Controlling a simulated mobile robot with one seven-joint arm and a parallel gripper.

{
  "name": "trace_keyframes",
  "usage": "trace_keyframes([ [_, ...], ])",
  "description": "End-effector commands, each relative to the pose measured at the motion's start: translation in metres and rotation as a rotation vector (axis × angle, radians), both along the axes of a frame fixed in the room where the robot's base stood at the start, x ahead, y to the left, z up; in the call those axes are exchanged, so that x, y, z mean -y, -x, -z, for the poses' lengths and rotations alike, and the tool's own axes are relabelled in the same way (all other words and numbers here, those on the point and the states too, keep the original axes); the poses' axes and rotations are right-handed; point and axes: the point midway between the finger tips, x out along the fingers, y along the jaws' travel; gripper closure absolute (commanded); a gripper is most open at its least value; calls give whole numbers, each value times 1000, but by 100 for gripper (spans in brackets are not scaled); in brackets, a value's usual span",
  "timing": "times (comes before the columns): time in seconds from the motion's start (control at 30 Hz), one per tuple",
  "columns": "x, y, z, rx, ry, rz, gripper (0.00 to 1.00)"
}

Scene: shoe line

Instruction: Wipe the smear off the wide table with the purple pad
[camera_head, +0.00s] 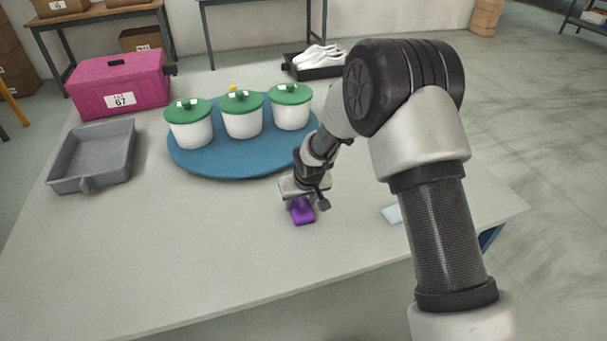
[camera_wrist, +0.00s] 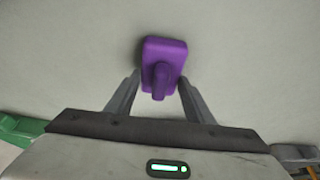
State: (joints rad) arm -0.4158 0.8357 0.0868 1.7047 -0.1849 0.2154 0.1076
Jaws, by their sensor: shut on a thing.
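The purple pad (camera_head: 303,213) is at my gripper (camera_head: 297,198), low over the wide table (camera_head: 210,260) or on it; I cannot tell whether it touches. In the wrist view the pad (camera_wrist: 163,52) has a raised grip on its back, and the fingers of my gripper (camera_wrist: 159,88) are shut on it. No smear clearly shows on the bare table. A pale bluish patch (camera_head: 392,214) lies right of the pad, partly hidden by my arm; I cannot tell whether it is a smear or a flat object.
A blue round board (camera_head: 230,170) behind the pad bears three white pots with green lids (camera_head: 241,115). A grey tray (camera_head: 92,157) and a pink box (camera_head: 120,85) stand at the left. A black tray with white shoes (camera_head: 320,58) is at the back. The table's front left is clear.

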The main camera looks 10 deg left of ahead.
Motion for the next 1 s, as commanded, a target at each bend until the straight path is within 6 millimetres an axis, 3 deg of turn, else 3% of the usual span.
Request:
trace_keyframes([
  [0.1,1,-2,-25,2,-1,2,73],
  [0.63,3,-6,-72,3,-1,4,73],
  [1.0,4,-7,-81,1,-1,5,73],
])
